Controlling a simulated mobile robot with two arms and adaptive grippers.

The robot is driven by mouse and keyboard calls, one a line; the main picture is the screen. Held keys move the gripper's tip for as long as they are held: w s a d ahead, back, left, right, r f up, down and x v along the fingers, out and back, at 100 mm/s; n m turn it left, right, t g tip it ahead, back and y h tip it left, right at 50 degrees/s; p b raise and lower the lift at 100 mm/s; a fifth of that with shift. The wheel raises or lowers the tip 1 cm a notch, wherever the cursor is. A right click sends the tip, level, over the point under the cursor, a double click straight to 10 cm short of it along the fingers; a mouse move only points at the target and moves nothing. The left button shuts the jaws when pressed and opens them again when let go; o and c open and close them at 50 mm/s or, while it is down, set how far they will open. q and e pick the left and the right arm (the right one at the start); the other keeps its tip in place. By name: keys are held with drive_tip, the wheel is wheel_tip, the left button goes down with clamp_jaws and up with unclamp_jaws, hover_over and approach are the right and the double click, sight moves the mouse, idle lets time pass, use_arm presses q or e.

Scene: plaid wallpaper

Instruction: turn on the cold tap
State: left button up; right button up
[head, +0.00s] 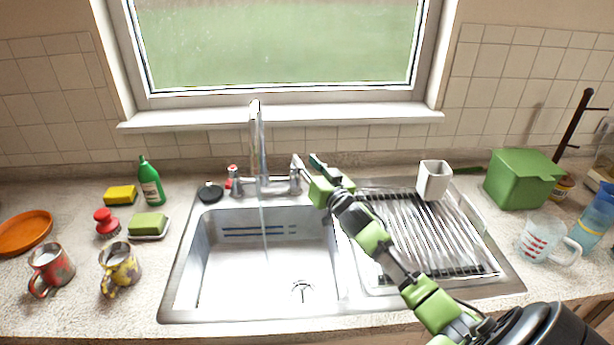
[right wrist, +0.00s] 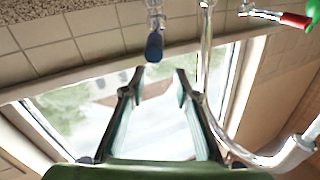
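The chrome faucet (head: 257,140) stands behind the sink basin, with a red-marked tap (head: 232,178) on its left. The cold tap (head: 295,186) is on its right, partly hidden by my right gripper (head: 306,160). In the right wrist view, the cold tap's blue handle (right wrist: 154,47) lies just beyond the gap between my right fingertips (right wrist: 158,76), without clear contact. The fingers are apart and empty. The red handle (right wrist: 294,20) shows at the upper right there. A thin pale streak, like running water, shows below the spout. My left gripper is out of view.
The steel sink (head: 215,250) has a ridged drainboard on the right, with a white cup (head: 434,180) at its back. A black stopper (head: 210,192) sits left of the taps. A green bottle (head: 150,182), sponges and mugs stand on the left counter; a green box (head: 520,180) is at right.

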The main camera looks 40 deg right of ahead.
drive_tip(key=shift+r, duration=2.4)
